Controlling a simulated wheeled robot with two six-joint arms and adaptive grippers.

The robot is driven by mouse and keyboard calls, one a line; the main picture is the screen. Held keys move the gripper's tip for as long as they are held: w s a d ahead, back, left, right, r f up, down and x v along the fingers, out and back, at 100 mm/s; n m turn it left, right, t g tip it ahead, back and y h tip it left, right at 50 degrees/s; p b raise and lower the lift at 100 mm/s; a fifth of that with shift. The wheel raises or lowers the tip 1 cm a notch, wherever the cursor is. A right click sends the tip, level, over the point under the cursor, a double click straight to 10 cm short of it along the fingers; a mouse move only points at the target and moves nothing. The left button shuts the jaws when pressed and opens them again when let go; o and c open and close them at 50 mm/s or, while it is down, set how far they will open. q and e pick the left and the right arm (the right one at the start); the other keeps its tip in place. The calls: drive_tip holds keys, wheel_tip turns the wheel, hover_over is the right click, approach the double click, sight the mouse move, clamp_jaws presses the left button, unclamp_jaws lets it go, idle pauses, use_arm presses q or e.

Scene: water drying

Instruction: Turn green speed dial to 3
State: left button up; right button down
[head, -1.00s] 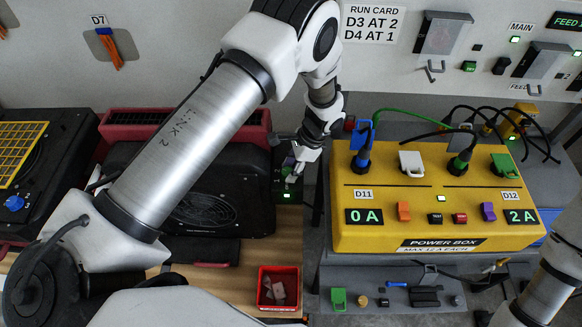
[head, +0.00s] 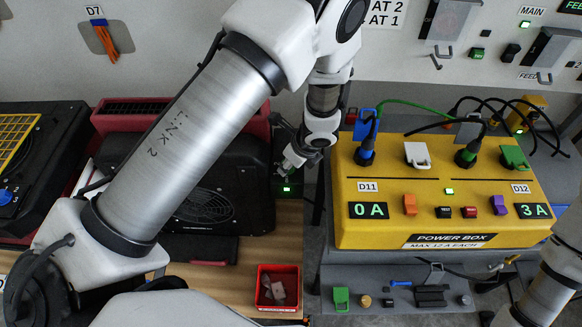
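My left gripper (head: 290,163) is at the dark control panel on the right end of the middle black fan unit (head: 180,170). Its fingers are small and dark, so I cannot tell whether they are open or shut. A lit green indicator (head: 288,188) shows just below the fingers. I cannot make out the green speed dial or its setting; the gripper covers much of the panel. My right arm (head: 555,275) enters at the lower right, with no gripper fingers visible.
The yellow power box (head: 385,226) stands right of the gripper, with plugs and cables on top. Its displays read 0 A and 3 A (head: 535,211). A red bin (head: 265,301) sits in front. Another black fan unit (head: 50,130) is at the left.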

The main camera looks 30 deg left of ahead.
use_arm(q)
drive_tip(key=shift+s+m+t+b, duration=0.1)
drive_tip(key=shift+m+t+b, duration=0.4)
drive_tip(key=shift+m+b, duration=0.7)
drive_tip(key=o, duration=0.9)
drive_tip(key=shift+c, duration=0.2)
drive_tip(key=shift+r, duration=0.1)
wheel_tip(320, 180, up, 10)
